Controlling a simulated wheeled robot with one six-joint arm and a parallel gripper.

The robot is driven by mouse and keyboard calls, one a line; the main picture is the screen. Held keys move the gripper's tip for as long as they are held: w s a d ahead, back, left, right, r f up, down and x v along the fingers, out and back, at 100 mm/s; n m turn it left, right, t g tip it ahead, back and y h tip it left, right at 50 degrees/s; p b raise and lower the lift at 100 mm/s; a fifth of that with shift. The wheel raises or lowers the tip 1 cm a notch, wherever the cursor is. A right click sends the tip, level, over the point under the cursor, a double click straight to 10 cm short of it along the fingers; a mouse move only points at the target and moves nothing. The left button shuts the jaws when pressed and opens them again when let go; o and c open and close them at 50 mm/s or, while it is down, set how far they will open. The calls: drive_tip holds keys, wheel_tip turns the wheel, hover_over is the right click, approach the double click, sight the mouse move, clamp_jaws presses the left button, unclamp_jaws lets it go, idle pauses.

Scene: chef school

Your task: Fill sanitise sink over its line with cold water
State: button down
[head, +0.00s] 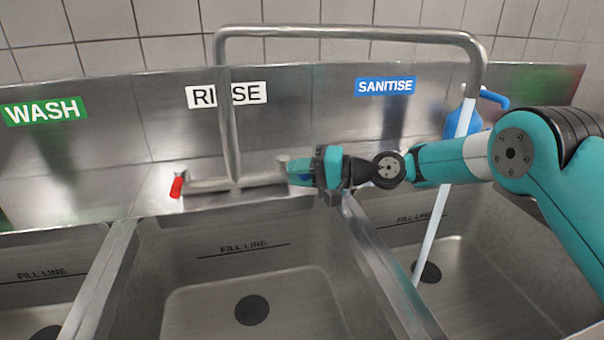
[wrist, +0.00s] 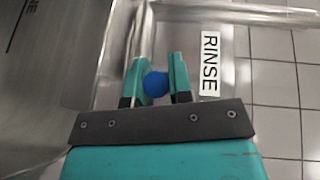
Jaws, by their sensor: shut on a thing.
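The sanitise sink (head: 470,240) is the right basin, under the blue SANITISE label (head: 385,86). Its fill line (head: 421,217) shows on the back wall, partly behind the water stream. The tall spout (head: 350,32) is swung right, and a pale water stream (head: 447,190) falls from it into this sink near the drain (head: 427,272). I cannot tell the water level. My gripper (head: 303,172) is shut on the blue cold tap handle (wrist: 156,84) at the tap's right end; the fingers hide most of it in the head view.
The red tap handle (head: 176,187) is at the tap's left end. The rinse sink (head: 180,290) in the middle and the wash sink (head: 60,245) at left look empty. A blue bottle-like object (head: 491,98) stands behind the stream. The tiled wall (head: 170,20) closes the back.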

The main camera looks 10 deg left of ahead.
drive_tip(key=c, duration=1)
unclamp_jaws()
drive_tip(key=shift+c, duration=0.2)
drive_tip(key=shift+d, duration=0.1)
drive_tip(key=d+r+p, duration=0.1)
drive_tip(key=d+r, duration=0.1)
drive_tip(key=d, duration=1.5)
drive_tip(key=shift+r, duration=0.2)
